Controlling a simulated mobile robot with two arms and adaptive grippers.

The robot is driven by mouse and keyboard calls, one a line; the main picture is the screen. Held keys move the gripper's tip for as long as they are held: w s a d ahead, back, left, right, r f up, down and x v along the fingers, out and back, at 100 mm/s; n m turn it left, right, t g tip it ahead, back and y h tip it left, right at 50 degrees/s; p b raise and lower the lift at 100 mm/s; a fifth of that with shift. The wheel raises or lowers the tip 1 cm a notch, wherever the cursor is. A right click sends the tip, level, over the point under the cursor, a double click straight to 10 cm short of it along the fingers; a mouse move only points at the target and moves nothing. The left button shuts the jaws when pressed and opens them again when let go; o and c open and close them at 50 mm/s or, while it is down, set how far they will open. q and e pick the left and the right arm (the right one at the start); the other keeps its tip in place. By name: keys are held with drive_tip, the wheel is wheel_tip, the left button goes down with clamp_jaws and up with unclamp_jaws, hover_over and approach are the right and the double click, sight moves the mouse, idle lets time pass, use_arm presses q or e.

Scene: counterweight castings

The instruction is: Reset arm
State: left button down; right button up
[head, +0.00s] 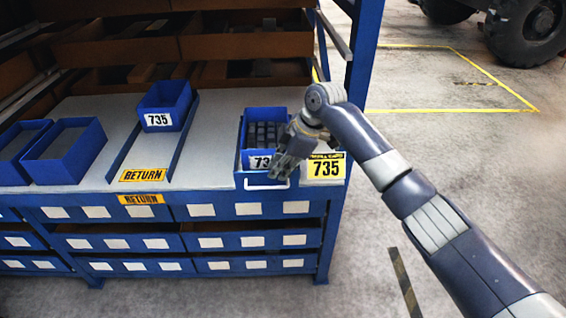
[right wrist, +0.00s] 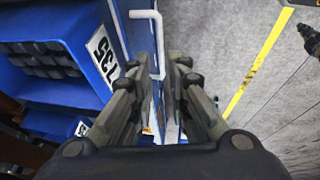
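My right arm (head: 430,220) reaches in from the lower right. Its gripper (head: 283,170) points down at the front of a blue bin (head: 243,150), just above the bin's white handle (head: 262,187). In the right wrist view, the two fingers (right wrist: 162,65) stand apart with a gap between them and nothing clearly held. The white handle (right wrist: 152,14) shows at and beyond the fingertips; I cannot tell whether they touch it. The bin (right wrist: 88,20) holds several dark blocks (right wrist: 45,58) and has a white 735 label.
A second blue 735 bin (head: 165,97) sits in the RETURN lane, with empty blue bins (head: 65,150) at left. A yellow 735 sign (head: 326,168) is beside the gripper. A blue rack post (head: 358,60) stands behind it. The floor at right is open.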

drive_tip(key=shift+v, duration=0.95)
